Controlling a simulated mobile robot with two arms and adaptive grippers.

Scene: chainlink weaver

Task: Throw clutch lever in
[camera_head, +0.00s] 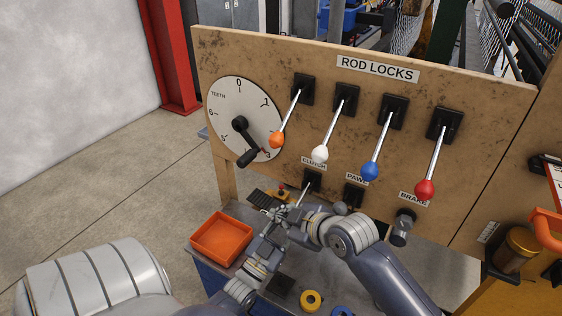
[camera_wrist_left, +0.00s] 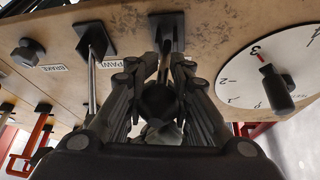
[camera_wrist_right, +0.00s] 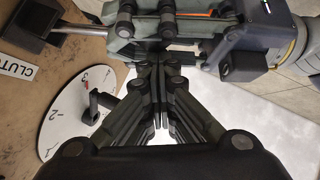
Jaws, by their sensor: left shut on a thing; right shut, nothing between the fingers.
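The clutch lever base (camera_head: 312,180) is a black block under the CLUTCH label on the wooden panel, left of the PAWL base. Its metal rod comes out toward me and down to the left. My left gripper (camera_head: 284,211) is shut on the lever's dark knob (camera_wrist_left: 158,102), seen between the fingers in the left wrist view. The rod (camera_wrist_right: 85,28) runs into the left fingers in the right wrist view. My right gripper (camera_wrist_right: 160,62) is shut and empty, close beside the left fingers; I cannot tell whether they touch. Its fingertips are hard to make out in the head view.
The pawl base (camera_head: 354,194) and brake knob (camera_head: 402,226) are to the right. Above are orange (camera_head: 277,140), white (camera_head: 320,154), blue (camera_head: 370,171) and red (camera_head: 425,189) rod-lock levers and a dial (camera_head: 228,105). An orange tray (camera_head: 221,238) stands at left.

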